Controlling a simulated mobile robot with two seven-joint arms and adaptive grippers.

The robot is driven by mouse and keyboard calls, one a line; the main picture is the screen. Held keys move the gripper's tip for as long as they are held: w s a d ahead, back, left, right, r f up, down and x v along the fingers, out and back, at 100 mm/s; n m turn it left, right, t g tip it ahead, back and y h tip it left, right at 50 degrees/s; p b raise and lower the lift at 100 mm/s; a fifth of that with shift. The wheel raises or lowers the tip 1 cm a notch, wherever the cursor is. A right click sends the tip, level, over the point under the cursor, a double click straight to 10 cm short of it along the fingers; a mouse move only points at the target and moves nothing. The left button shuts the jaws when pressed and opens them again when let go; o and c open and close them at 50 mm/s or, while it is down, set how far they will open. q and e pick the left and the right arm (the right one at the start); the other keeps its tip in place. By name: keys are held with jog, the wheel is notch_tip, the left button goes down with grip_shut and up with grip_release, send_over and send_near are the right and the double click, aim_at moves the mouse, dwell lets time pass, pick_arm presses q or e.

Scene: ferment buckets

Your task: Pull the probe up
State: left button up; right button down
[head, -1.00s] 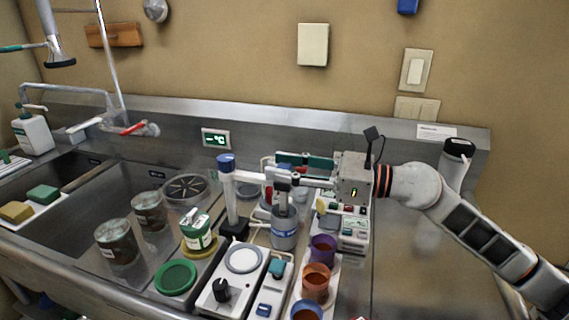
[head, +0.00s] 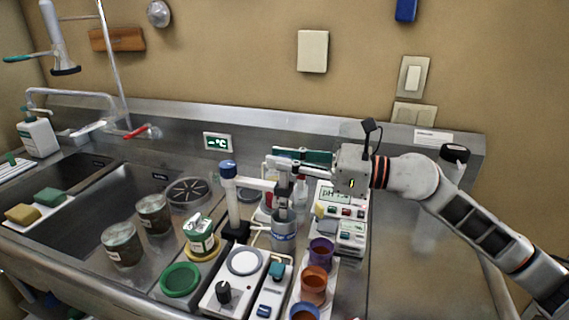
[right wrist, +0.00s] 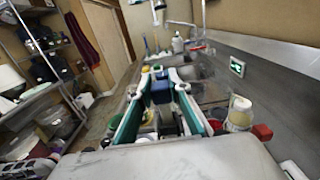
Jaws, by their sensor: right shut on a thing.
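My right gripper (head: 284,160) comes in from the right and is shut on the dark top of the probe (head: 283,181). The probe stands upright over the grey cup (head: 284,238); its lower end is hidden, so I cannot tell how deep it sits. A white arm (head: 258,183) reaches from the blue-capped stand post (head: 231,200) to the probe. In the right wrist view, my green-padded fingers flank the dark probe top (right wrist: 167,120), with the blue cap (right wrist: 161,86) beyond. My left gripper is not in view.
A pH meter (head: 335,194) stands behind and right of the cup. Purple (head: 321,248) and orange (head: 314,282) cups line the front right. A stirrer plate (head: 233,282) sits in front. Sinks lie left; the counter at right (head: 395,260) is clear.

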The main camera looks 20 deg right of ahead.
jog(key=shift+r+p, duration=0.45)
jog(key=shift+r, duration=0.85)
jog(key=c, duration=1.8)
grip_release()
jog(key=shift+c, duration=0.2)
jog(key=shift+f, duration=0.1)
jog(key=shift+s+d, duration=0.15)
jog(key=shift+d, duration=0.15)
jog(key=v, duration=1.1)
jog(key=shift+s+d, duration=0.1)
jog(key=shift+s, duration=0.05)
